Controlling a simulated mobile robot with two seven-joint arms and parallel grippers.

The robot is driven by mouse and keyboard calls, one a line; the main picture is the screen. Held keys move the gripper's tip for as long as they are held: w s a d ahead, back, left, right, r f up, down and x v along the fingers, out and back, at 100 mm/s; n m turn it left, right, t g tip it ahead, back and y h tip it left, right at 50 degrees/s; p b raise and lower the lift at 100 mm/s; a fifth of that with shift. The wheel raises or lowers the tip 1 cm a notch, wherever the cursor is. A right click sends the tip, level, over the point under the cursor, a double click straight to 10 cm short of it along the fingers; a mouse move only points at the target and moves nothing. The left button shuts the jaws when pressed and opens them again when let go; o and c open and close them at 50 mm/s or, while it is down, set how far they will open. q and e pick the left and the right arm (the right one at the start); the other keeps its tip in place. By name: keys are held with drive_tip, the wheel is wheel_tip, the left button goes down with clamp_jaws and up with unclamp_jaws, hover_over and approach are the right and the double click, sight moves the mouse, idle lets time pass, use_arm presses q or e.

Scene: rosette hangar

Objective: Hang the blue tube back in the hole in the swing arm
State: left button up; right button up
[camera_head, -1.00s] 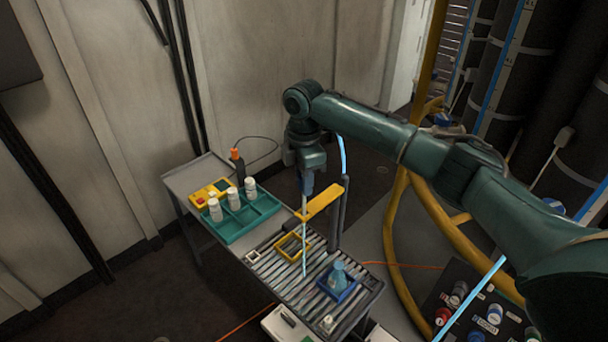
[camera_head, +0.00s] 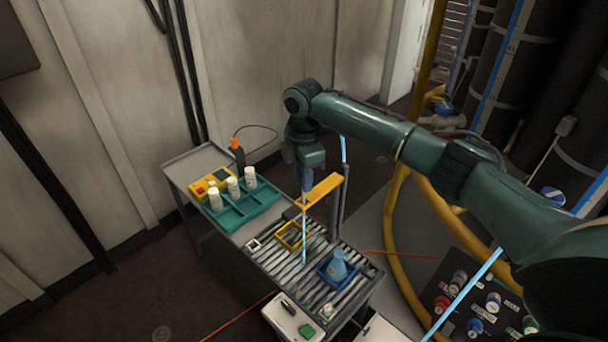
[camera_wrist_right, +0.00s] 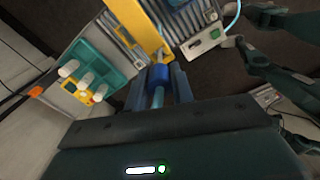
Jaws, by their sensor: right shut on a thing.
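My right gripper (camera_head: 306,188) points down and is shut on the blue tube (camera_head: 304,245), which hangs upright as a thin light-blue line above the rollers. In the right wrist view the tube's thicker blue collar (camera_wrist_right: 158,74) sits between the fingers. The yellow swing arm (camera_head: 322,188) reaches out from a dark post, its near end right at the tube just below the fingers. The hole is hidden, and I cannot tell whether the tube is in it or in front of it. The swing arm (camera_wrist_right: 138,25) lies just beyond the collar in the wrist view. My left gripper does not show.
The roller bench (camera_head: 268,262) carries a yellow frame (camera_head: 281,236) and a blue tray (camera_head: 323,272) with a blue bottle (camera_head: 337,264). A teal tray (camera_head: 228,221) with white bottles stands left. A white box (camera_head: 283,322) is at the front and a control panel (camera_head: 455,300) at lower right.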

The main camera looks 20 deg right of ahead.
sight(304, 195)
drive_tip(key=shift+f, duration=0.15)
drive_tip(key=shift+f+b, duration=0.55)
drive_tip(key=shift+f, duration=2)
drive_tip(key=o, duration=0.8)
drive_tip(key=shift+f, duration=0.1)
drive_tip(key=shift+o, duration=0.8)
drive_tip(key=shift+s+a, duration=0.1)
drive_tip(key=shift+s, duration=0.05)
drive_tip(key=shift+o, duration=0.3)
